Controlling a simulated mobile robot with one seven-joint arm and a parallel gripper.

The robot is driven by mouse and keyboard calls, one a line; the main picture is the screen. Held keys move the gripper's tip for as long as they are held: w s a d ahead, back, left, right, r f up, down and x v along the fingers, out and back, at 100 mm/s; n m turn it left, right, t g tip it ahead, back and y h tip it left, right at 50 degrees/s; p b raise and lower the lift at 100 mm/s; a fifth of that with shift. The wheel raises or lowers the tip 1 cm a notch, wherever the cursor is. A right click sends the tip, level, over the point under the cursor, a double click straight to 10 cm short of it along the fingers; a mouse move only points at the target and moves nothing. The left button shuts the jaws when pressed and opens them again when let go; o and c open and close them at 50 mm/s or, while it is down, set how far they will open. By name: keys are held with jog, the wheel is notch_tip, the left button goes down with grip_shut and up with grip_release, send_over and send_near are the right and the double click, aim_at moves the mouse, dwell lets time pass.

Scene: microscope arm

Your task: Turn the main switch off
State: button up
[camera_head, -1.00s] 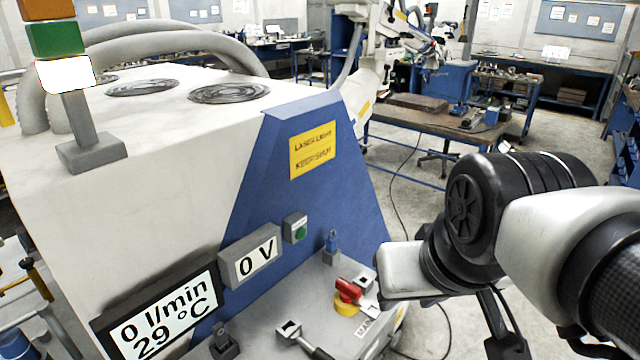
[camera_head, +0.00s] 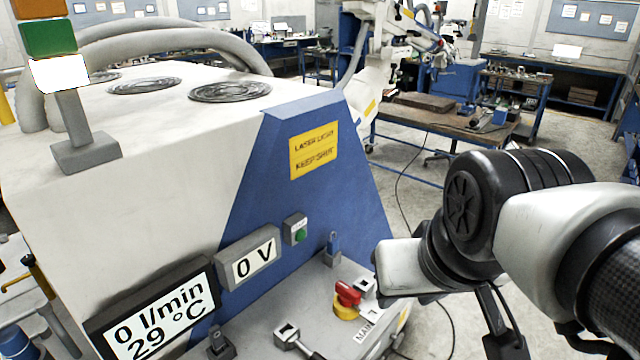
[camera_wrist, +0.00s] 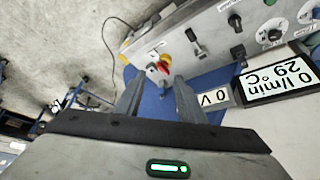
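The main switch (camera_head: 347,296) is a red handle on a yellow round base, on the grey sloped panel of the machine, beside a partly hidden label starting "MAIN". It also shows in the wrist view (camera_wrist: 160,67), beyond the fingertips and roughly between them. My gripper (camera_wrist: 157,80) is open, with two dark fingers spread apart and nothing between them. In the wrist view the fingers look apart from the switch, but the exact gap is hard to tell. In the head view my pale wrist part is just right of the switch; the fingers cannot be made out there.
A green button (camera_head: 300,235), a "0 V" display (camera_head: 252,260) and a flow and temperature display (camera_head: 160,318) are left of the switch. A small blue-topped part (camera_head: 333,246) stands behind it. Other knobs (camera_wrist: 272,34) line the panel. A cable crosses the open floor.

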jog(key=o, duration=0.7)
jog(key=shift+w+b, duration=0.3)
jog(key=shift+w, duration=0.15)
jog(key=shift+o, duration=1.2)
jog(key=w+a+m+g+b, duration=0.1)
jog(key=w+m+b, duration=0.3)
jog(key=w, duration=0.7)
jog(key=shift+f+g+b, duration=0.3)
jog(key=shift+f+g, duration=0.1)
jog(key=shift+g, duration=0.4)
jog(key=m+g+b, duration=0.3)
jog(key=m+b, duration=0.1)
jog(key=m, duration=0.1)
send_over(348, 288)
notch_tip(348, 288, down, 9)
notch_tip(348, 288, down, 17)
jog(key=b, duration=0.2)
jog(key=shift+b, duration=0.35)
